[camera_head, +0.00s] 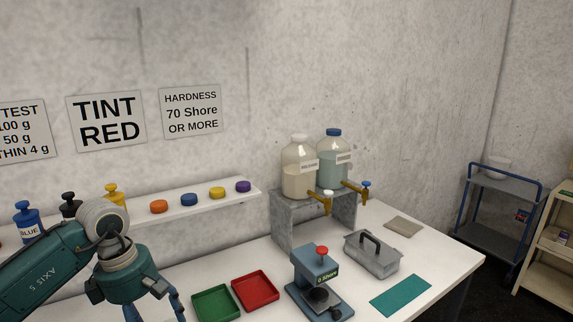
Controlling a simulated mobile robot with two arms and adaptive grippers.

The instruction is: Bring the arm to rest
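My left arm comes in from the left edge in the head view, in front of the wall shelf. My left gripper (154,311) hangs down from its wrist at the bottom edge, to the left of the green tray (216,304). Its fingertips are cut off by the frame, so I cannot see whether it is open or holds anything. My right arm and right gripper are out of view.
The white bench (425,243) carries a red tray (256,291), a hardness tester (318,280), a lidded grey box (372,256), a teal mat (400,295) and two tapped jugs on a grey stand (284,222). Pump bottles and colored pucks line the shelf (245,203). A blue cart (493,238) stands right.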

